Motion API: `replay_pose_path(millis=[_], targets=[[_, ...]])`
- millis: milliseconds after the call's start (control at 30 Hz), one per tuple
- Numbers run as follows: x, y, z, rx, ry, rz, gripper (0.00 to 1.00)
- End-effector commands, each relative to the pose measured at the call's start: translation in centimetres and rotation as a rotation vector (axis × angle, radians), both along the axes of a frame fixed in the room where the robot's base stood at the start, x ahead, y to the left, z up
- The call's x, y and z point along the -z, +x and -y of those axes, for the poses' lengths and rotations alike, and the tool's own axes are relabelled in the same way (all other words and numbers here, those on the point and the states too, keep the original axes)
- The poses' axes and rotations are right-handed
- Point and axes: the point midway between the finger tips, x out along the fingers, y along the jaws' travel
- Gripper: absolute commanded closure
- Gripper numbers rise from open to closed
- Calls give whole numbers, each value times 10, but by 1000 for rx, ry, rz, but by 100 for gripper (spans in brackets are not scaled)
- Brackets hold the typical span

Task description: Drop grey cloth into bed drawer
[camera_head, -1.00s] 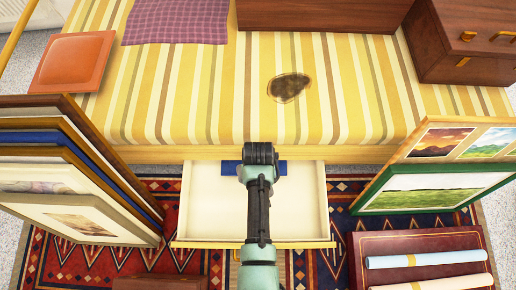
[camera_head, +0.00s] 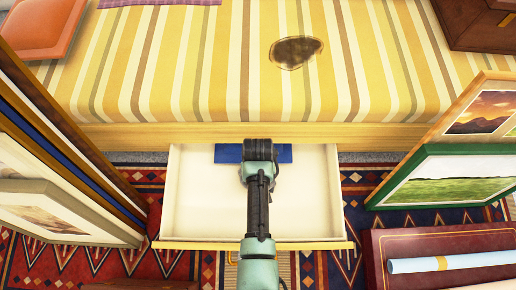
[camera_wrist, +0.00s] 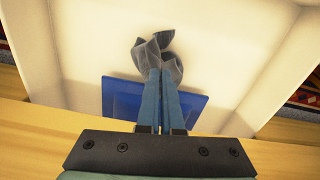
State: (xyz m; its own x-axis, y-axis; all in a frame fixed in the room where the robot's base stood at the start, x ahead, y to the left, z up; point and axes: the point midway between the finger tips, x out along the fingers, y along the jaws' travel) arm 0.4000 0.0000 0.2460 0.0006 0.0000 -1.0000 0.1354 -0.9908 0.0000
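The grey cloth (camera_wrist: 157,50) is a crumpled dark grey bundle between the fingertips of my gripper (camera_wrist: 160,74) in the wrist view. The fingers are shut on it, and it hangs over the pale inside of the drawer. The bed drawer (camera_head: 200,205) is pulled out below the bed's front edge in the head view, and its pale floor also shows in the wrist view (camera_wrist: 60,60). My arm reaches over the drawer's middle and hides the gripper and cloth there. I cannot tell how high the cloth is above the drawer floor.
A flat blue object (camera_head: 229,153) lies in the drawer at the bed side. The striped bed (camera_head: 180,70) has a dark stain (camera_head: 296,52). Framed prints (camera_head: 60,190) lean at left, and more (camera_head: 450,180) at right. A dark red case (camera_head: 400,245) with rolled paper (camera_head: 450,262) is lower right.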

Motion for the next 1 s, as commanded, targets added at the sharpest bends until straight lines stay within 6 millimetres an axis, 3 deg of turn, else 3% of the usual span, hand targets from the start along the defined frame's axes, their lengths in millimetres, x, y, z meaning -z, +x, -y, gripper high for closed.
replay_pose_path(millis=[600,933,1000], targets=[[58,0,0,1,0,0,100],[58,0,0,1,0,0,100],[58,0,0,1,0,0,88]])
